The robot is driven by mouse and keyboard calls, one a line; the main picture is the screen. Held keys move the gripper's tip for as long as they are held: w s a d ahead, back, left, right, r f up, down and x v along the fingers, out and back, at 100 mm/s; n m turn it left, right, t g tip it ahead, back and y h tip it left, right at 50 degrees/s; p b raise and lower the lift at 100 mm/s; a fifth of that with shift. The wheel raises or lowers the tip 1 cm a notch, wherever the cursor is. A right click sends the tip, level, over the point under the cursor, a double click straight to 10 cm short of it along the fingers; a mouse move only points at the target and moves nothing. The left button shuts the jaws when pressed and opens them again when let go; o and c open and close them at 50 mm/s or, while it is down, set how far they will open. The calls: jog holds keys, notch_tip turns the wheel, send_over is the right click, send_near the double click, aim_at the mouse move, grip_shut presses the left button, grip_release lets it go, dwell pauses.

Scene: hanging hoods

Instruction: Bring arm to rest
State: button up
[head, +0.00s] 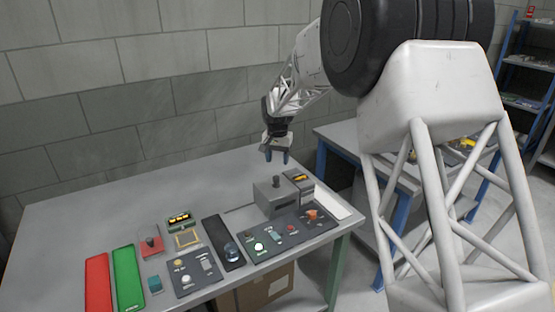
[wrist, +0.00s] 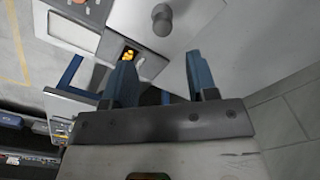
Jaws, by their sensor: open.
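My gripper (head: 276,156) hangs above the back right part of the grey table (head: 110,196), with its fingers pointing down. The wrist view shows its two blue fingers (wrist: 160,78) spread apart with nothing between them. The gripper is apart from the table and from the grey box with a knob (head: 268,198), which stands below it and nearer the table's front. The box's round knob also shows in the wrist view (wrist: 162,22).
Red (head: 98,284) and green (head: 128,278) panels lie at the table's left front. Several panels with buttons lie along the front, including a dark one (head: 262,248). A grey block wall (head: 140,110) stands behind. A second table (head: 345,138) is at right. The table's back left is clear.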

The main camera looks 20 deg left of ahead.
jog(key=s+d+r+t, duration=0.1)
jog(key=s+d+r, duration=0.8)
jog(key=d, duration=0.4)
jog(key=s+d+r, duration=0.6)
jog(key=s+d, duration=0.5)
jog(key=d, duration=0.2)
jog(key=s+d+f, duration=0.1)
jog(key=s+d, duration=0.4)
jog(key=s, duration=0.5)
jog(key=s+d+f+t, duration=0.1)
jog(key=s+d, duration=0.4)
jog(key=s, duration=0.6)
jog(key=s+d+f, duration=0.1)
jog(key=s+d, duration=0.4)
jog(key=s, duration=0.5)
jog(key=shift+s+d+f+t, duration=0.25)
jog(key=shift+s+d+t, duration=0.05)
jog(key=shift+d, duration=0.05)
